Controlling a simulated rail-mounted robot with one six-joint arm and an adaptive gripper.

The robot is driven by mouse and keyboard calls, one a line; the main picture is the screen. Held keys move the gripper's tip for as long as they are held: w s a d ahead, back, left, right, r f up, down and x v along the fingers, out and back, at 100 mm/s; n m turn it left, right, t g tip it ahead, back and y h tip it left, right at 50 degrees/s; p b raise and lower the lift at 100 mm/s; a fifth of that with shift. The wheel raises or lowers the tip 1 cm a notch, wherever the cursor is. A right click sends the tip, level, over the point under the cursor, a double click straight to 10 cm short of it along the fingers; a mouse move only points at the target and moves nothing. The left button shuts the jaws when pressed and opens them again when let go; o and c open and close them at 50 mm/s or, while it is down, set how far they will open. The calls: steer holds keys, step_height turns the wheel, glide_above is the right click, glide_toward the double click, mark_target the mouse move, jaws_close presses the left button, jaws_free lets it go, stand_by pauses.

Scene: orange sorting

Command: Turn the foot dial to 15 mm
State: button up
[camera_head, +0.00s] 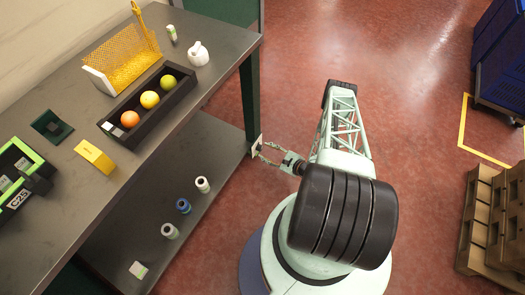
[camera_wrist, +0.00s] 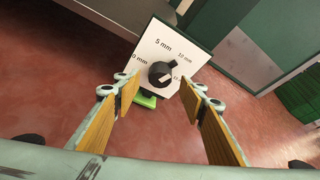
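The foot dial is a black knob (camera_wrist: 161,74) on a white plate (camera_wrist: 152,52), low by the table leg. In the wrist view the plate reads 5 mm at the top, 10 mm at upper right and a partly cut-off "0 mm" at left. A mark at right is too small to read surely. No contact shows. In the head view my gripper (camera_head: 262,152) is close to the plate (camera_head: 256,146).
The dark table (camera_head: 225,60) holds a black tray (camera_head: 115,118) with three fruits. Its lower shelf (camera_head: 155,205) carries several small rolls. A green block (camera_wrist: 147,99) lies below the dial. Wooden crates (camera_head: 480,220) stand at right. The red floor between is clear.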

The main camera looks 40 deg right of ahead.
mark_target(261, 149)
steer(key=shift+b+x, duration=0.35)
steer(key=shift+x, duration=1.25)
steer(key=shift+c, duration=0.9)
steer(key=c, duration=0.7)
